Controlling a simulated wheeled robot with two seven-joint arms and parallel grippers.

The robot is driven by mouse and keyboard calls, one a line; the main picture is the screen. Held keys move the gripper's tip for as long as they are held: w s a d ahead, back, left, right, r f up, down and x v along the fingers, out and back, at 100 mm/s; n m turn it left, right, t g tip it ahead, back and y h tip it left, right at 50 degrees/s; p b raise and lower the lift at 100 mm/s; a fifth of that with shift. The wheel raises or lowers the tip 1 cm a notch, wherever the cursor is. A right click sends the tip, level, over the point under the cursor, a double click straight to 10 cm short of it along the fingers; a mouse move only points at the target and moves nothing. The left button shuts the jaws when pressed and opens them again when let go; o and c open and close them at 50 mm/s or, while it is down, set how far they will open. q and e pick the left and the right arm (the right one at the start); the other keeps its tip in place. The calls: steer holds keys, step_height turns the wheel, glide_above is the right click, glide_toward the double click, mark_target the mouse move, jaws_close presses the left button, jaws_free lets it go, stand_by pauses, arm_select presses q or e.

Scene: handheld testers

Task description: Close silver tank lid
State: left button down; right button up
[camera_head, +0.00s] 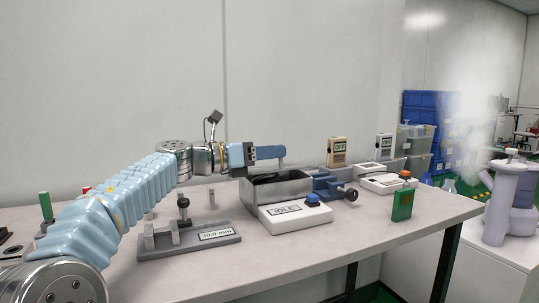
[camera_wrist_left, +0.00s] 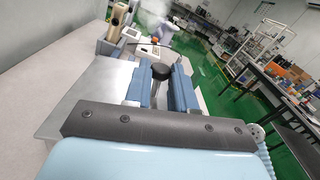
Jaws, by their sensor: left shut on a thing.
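The silver tank (camera_head: 297,187) stands on the table behind the white IDLE unit in the head view, with a dark opening at its top. My left gripper (camera_head: 282,157) reaches in from the left, level and just above the tank. In the left wrist view the two blue fingers (camera_wrist_left: 158,82) are shut on a black knob (camera_wrist_left: 160,71). A flat silver plate (camera_wrist_left: 85,100), seemingly the lid, lies beside and under the fingers there. The fingers hide part of it, and I cannot tell its exact tilt. My right gripper is not in view.
The white IDLE unit (camera_head: 295,217) has a blue button. The front of the table is clear.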

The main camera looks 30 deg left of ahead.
arm_select(q)
steer(key=shift+s+d+f, duration=0.1)
steer(key=shift+s+f, duration=0.05)
steer(key=shift+f, duration=0.2)
stand_by(0.3)
steer(key=c, duration=1)
jaws_free()
steer(key=shift+o, duration=0.2)
steer(key=v, duration=1.3)
steer(key=shift+s+a, duration=0.25)
steer(key=shift+s, duration=0.05)
